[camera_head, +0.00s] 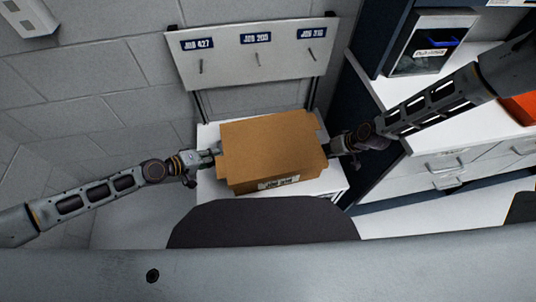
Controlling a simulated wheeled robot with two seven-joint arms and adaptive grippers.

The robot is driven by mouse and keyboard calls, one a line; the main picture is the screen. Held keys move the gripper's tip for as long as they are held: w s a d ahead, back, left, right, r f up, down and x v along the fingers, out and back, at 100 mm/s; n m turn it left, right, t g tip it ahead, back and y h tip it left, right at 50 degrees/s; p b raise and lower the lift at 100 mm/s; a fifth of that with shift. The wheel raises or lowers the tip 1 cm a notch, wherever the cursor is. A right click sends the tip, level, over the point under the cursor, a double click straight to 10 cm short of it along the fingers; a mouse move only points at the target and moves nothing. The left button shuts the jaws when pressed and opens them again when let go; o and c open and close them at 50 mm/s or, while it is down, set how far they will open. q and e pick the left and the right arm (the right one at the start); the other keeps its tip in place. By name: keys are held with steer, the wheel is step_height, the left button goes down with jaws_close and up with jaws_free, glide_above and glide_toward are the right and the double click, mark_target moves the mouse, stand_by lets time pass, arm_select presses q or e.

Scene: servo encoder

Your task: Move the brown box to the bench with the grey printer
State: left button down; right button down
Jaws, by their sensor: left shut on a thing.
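The brown box (270,150) is in the middle of the head view, over a small white table (207,190). It has a white label on its near side. My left gripper (212,157) is shut on the box's left edge. My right gripper (335,146) is at the box's right edge; its fingertips are partly hidden, so its jaw state is unclear. I cannot tell whether the box rests on the table or is held just above it. I see no clear grey printer.
A white board (255,65) with job labels and hooks stands behind the box. A white bench (420,140) with drawers is on the right, under my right arm. A block wall is at left.

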steer(key=shift+w+d+r, duration=0.1)
steer(key=shift+r, duration=0.15)
